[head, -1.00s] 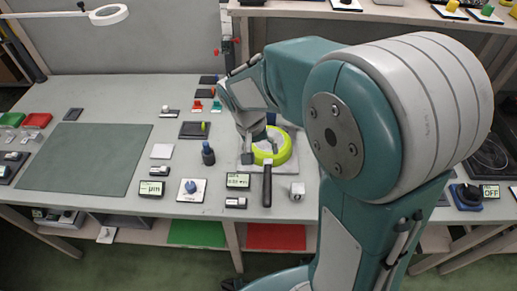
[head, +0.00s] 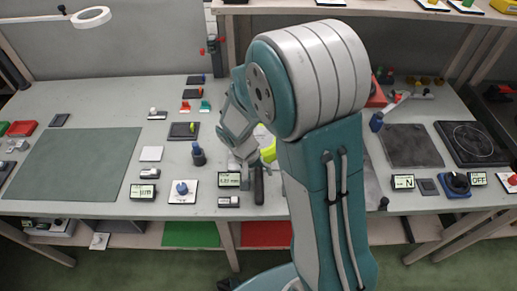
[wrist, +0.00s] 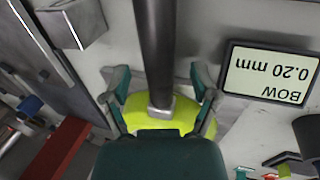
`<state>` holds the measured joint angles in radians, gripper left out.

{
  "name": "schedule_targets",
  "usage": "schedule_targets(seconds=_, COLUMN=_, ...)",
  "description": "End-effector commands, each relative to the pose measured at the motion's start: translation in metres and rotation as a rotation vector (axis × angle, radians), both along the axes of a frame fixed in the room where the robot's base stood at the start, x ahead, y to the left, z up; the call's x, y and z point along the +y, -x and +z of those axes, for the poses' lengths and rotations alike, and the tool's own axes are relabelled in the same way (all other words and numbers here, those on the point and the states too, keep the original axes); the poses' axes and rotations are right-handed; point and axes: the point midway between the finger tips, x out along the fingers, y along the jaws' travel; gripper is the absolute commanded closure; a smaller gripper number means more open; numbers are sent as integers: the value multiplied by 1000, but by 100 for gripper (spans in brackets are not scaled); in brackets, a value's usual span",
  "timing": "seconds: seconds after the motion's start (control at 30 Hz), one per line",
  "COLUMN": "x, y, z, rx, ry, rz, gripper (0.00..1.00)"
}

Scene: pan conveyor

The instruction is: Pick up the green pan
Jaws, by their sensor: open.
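The green pan (head: 268,150) is yellow-green with a long dark handle (head: 259,184). It lies on the bench with its handle toward the front edge, and my arm hides much of it in the head view. My gripper (head: 247,178) is low beside the handle. In the wrist view my gripper (wrist: 158,76) is open, with one finger on each side of the handle (wrist: 155,45). The grey joint between handle and pan lies just between the fingers. The pan's yellow-green body (wrist: 150,116) is partly hidden behind my gripper.
A metal block (wrist: 72,22) is on the other side. A blue-topped post (head: 198,155) stands left of the pan. A hotplate (head: 472,143) is at the far right.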

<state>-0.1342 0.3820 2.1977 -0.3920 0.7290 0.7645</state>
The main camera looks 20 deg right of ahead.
Motion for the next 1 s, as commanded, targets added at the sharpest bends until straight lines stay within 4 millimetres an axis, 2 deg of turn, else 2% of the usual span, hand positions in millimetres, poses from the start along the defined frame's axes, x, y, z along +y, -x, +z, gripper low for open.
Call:
schedule_targets(seconds=0.27, x=-1, y=0, z=-3, rx=-2, ry=0, rz=1, gripper=23)
schedule_targets(seconds=0.3, x=-1, y=0, z=-3, rx=-2, ry=0, rz=1, gripper=41)
schedule_targets(seconds=0.37, x=-1, y=0, z=-3, rx=-2, ry=0, rz=1, gripper=68)
schedule_targets(seconds=0.4, x=-1, y=0, z=-3, rx=-2, ry=0, rz=1, gripper=85)
schedule_targets(seconds=0.43, x=-1, y=0, z=-3, rx=-2, ry=0, rz=1, gripper=99)
schedule_targets(seconds=0.83, x=-1, y=0, z=-1, rx=-3, ry=-1, rz=1, gripper=100)
schedule_targets(seconds=1.0, x=-1, y=-1, z=20, rx=-7, ry=0, rz=1, gripper=100)
